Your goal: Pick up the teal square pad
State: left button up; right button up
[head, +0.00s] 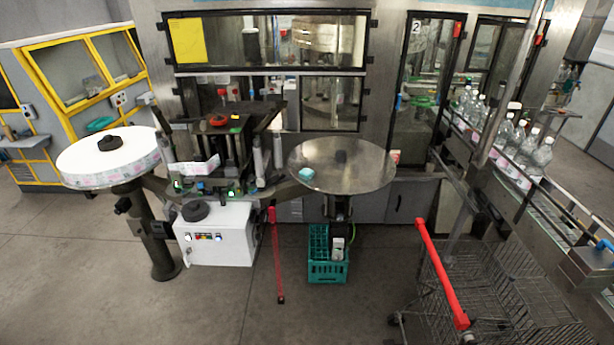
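A small teal square pad (306,174) lies flat on the round steel turntable (350,165), towards its front left edge. The turntable stands on a post in front of the labelling machine. Neither of my grippers shows in the head view, and nothing is seen touching the pad.
A label reel (110,160) sits on a stand at the left, beside the dark labeller head (232,150) and a white control box (215,235). A teal crate (327,262) stands below the turntable. A wire cart with a red handle (442,272) and bottles (520,150) are at right.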

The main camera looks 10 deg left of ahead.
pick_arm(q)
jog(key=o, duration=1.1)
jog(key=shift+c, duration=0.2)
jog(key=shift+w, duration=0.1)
